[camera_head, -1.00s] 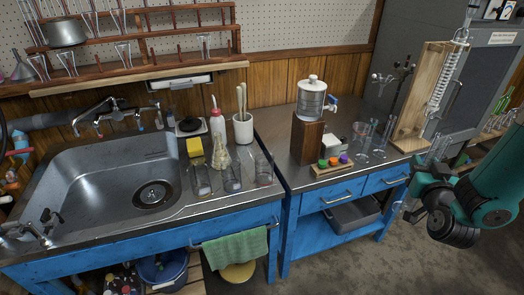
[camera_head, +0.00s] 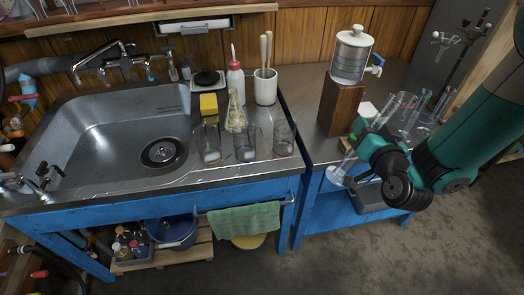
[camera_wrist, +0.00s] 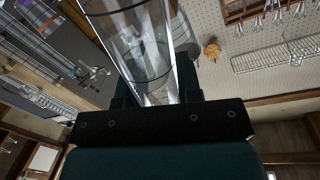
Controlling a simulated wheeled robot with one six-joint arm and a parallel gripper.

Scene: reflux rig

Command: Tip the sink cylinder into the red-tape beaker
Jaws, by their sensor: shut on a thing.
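My gripper (camera_head: 354,160) is shut on a clear glass cylinder (camera_head: 337,174), in front of the right-hand bench. The cylinder is tilted in the head view, with its wide foot low on the left. It fills the upper middle of the wrist view (camera_wrist: 145,45) between the dark fingers. I cannot tell whether it holds liquid. Three glass beakers stand in a row on the sink's right ledge: a left one (camera_head: 208,148), a middle one (camera_head: 245,148) and a right one (camera_head: 283,140). The right one shows a faint reddish trace near its base. My gripper is right of them, apart.
Behind the beakers stand a conical flask (camera_head: 236,115), a yellow sponge (camera_head: 208,104), a red-tipped bottle (camera_head: 235,82) and a white pot (camera_head: 265,88). The sink basin (camera_head: 110,135) is left. A wooden block (camera_head: 340,105) carries a tank (camera_head: 352,55). More glassware (camera_head: 405,110) stands right.

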